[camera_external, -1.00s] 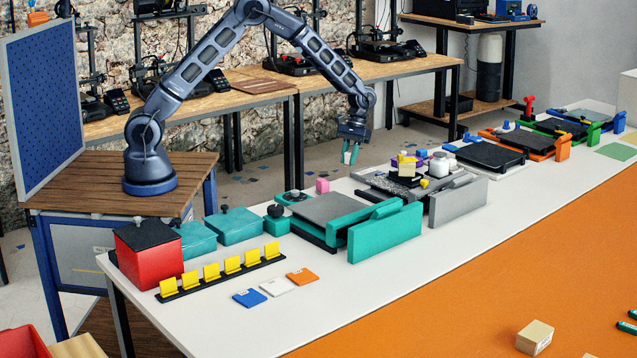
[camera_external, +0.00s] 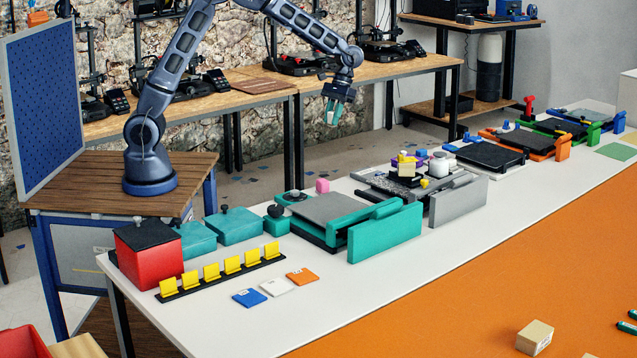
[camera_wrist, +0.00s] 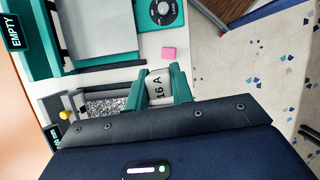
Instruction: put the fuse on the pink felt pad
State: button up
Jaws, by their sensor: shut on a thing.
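The fuse (camera_wrist: 159,86) is a pale piece marked "16 A". My gripper (camera_wrist: 160,88) is shut on it, with the green fingers on either side in the wrist view. In the external view my gripper (camera_external: 333,112) points down and holds the pale fuse (camera_external: 330,118) in the air, behind the white table's far edge. A small pink piece (camera_external: 322,185) sits at that edge beside the teal machine. It also shows in the wrist view as a pink square (camera_wrist: 168,53). It looks block-like outside; I cannot tell whether it is the felt pad.
The teal machine (camera_external: 385,232) and a grey machine (camera_external: 458,202) stand on the white table (camera_external: 365,281). Small jars and blocks crowd the grey one. A red box (camera_external: 149,256), teal boxes (camera_external: 235,227) and yellow cards (camera_external: 230,265) stand at the left.

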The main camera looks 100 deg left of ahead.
jog(key=s+d+r, duration=0.1)
jog(key=s, duration=0.1)
jog(key=m, duration=0.1)
send_near(319, 181)
jog(key=x, duration=0.6)
jog(key=shift+d+r, duration=0.15)
jog(key=shift+d, duration=0.15)
jog(key=shift+f, duration=0.2)
jog(key=o, duration=1)
jog(key=shift+r, duration=0.1)
